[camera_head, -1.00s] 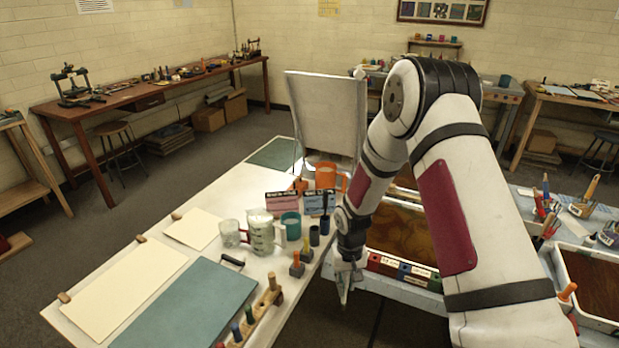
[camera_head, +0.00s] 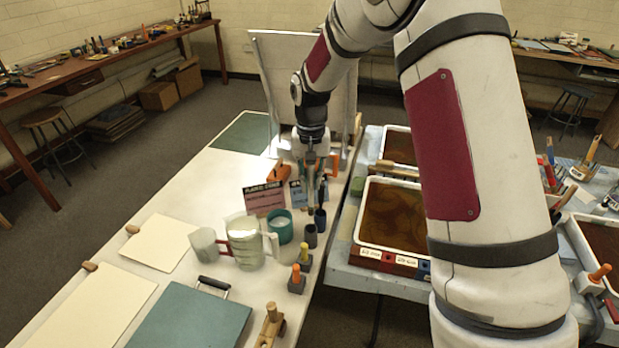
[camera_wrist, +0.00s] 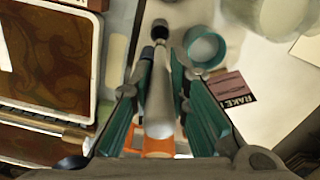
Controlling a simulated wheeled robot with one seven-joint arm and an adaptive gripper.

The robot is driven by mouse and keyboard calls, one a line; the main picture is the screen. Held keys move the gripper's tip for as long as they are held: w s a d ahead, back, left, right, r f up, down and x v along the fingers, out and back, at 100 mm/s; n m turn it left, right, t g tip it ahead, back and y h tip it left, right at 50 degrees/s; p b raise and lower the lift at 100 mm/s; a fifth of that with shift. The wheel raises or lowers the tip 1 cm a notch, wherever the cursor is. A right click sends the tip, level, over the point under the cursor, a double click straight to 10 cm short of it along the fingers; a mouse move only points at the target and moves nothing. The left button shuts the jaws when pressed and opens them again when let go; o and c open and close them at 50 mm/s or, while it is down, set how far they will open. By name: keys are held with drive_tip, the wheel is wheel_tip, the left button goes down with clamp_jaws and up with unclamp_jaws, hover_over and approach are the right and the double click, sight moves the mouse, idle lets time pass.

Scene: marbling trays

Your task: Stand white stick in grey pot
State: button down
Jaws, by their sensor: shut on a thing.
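My gripper (camera_head: 311,185) points down over the right edge of the white table. In the wrist view its teal-padded fingers (camera_wrist: 156,80) are shut on the white stick (camera_wrist: 159,101), which runs lengthwise between them. The grey pot (camera_head: 310,237) is a small dark cup at the table's right edge, just below my gripper in the head view. In the wrist view the pot (camera_wrist: 160,30) lies beyond the stick's far end. The stick's far end looks close to the pot's rim; I cannot tell whether it touches. Fingers hide most of the stick in the head view.
A navy pot (camera_head: 320,218) stands close behind the grey pot. A teal cup (camera_head: 280,227) and a clear measuring jug (camera_head: 246,242) stand to the left. An orange-topped stand (camera_head: 297,279) is in front. A marbling tray (camera_head: 356,239) lies right, across a gap.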

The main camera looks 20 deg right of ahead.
sight(311, 212)
drive_tip(key=shift+f+b, duration=2)
drive_tip(key=shift+f, duration=3.9)
drive_tip(key=c, duration=1)
unclamp_jaws()
